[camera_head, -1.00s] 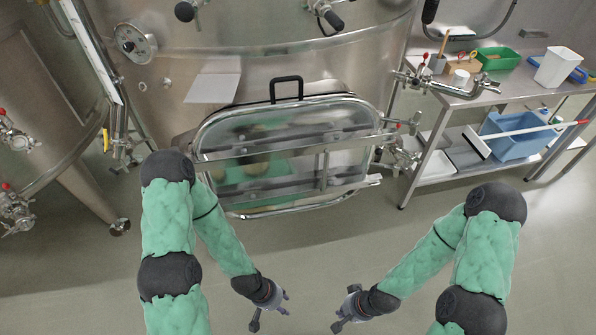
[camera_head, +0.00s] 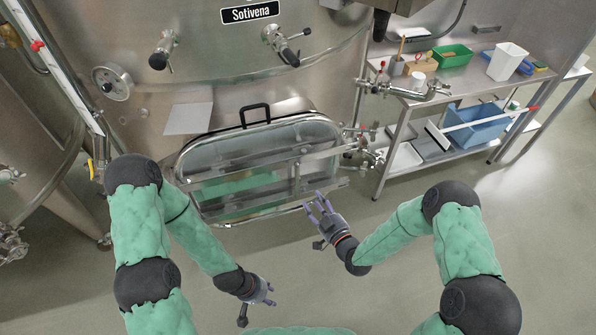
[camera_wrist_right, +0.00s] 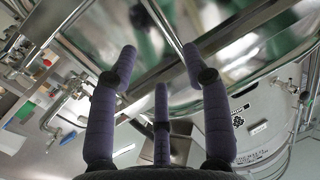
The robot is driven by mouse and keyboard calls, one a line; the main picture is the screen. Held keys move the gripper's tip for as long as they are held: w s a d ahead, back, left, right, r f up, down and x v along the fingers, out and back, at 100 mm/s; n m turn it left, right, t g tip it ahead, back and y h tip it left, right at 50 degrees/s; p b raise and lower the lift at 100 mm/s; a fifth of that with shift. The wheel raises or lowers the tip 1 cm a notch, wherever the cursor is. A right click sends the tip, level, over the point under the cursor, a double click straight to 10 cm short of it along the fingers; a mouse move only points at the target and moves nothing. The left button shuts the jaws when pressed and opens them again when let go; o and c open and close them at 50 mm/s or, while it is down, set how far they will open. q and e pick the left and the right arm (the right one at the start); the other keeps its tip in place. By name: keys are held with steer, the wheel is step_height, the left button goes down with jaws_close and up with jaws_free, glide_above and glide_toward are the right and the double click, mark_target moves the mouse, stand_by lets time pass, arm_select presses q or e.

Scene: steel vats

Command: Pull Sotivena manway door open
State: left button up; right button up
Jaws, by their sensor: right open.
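The Sotivena manway door (camera_head: 265,158) is a wide, rounded steel panel low on the front of the vat that bears the Sotivena sign (camera_head: 250,13). It has a black handle (camera_head: 255,113) at its top edge and steel bars across its face. I cannot tell whether it stands slightly ajar. My right gripper (camera_head: 318,212) is open and empty, near the door's lower right edge; contact is unclear. In the right wrist view its spread purple fingers (camera_wrist_right: 160,70) point at shiny steel. My left gripper (camera_head: 258,302) has spread fingers and hangs empty below the door.
A steel table (camera_head: 462,78) at the right holds a green bin (camera_head: 452,54) and a white container (camera_head: 507,62); a blue tub (camera_head: 475,128) is on its lower shelf. Valves (camera_head: 368,150) stick out right of the door. The floor before the door is clear.

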mark_target(298, 178)
steer(key=shift+t, duration=0.3)
steer(key=x, duration=0.3)
steer(key=r+x, duration=0.1)
steer(key=x, duration=0.3)
steer(key=b+x, duration=0.1)
steer(key=x, duration=0.3)
steer(key=shift+s+a+r, duration=0.1)
steer(key=shift+a+r, duration=0.1)
steer(key=shift+r, duration=0.15)
jaws_close()
